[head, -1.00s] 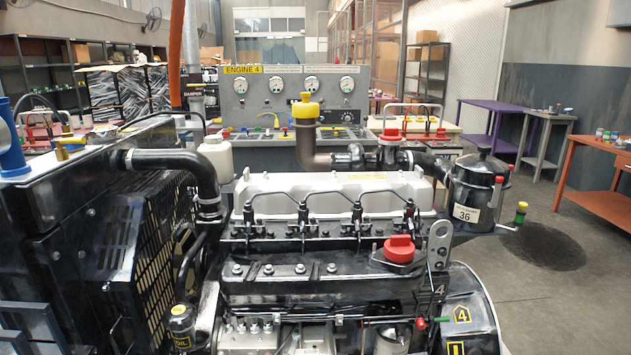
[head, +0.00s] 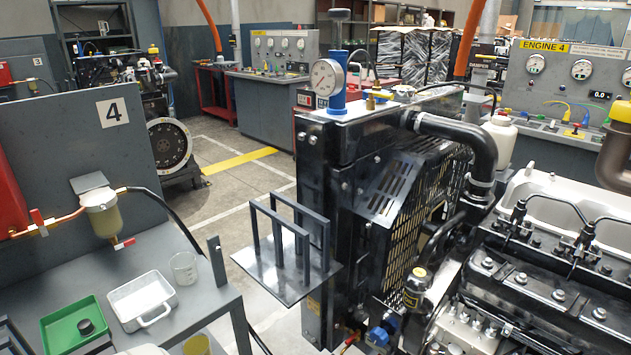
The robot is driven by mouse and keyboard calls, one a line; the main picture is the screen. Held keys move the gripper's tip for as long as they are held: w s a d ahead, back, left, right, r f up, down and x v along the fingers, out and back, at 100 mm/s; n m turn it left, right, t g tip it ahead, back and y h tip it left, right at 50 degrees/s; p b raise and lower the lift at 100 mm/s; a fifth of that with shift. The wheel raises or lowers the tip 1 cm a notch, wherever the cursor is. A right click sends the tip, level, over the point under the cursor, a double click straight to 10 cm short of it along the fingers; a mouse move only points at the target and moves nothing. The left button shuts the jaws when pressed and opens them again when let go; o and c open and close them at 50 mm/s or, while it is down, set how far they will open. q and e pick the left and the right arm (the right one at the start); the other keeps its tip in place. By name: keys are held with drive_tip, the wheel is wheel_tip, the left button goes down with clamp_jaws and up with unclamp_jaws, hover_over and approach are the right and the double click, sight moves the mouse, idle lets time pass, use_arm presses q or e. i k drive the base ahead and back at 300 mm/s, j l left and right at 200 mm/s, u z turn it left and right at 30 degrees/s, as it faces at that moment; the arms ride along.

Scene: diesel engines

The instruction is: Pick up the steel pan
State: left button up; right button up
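The steel pan (head: 142,301) is a pale, shallow rectangular pan with a loop handle at its near side. It sits on the grey bench (head: 205,303) at the lower left of the head view, and its inside looks empty. I see neither of my grippers in this view, and nothing is holding the pan.
A green tray (head: 72,327) with a dark round piece lies left of the pan. A glass beaker (head: 184,268) stands just behind it to the right. A yellowish cup (head: 197,345) is near the front edge. The engine's radiator (head: 324,190) stands to the right.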

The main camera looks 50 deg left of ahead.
sight(145, 301)
drive_tip(key=u, duration=2.55)
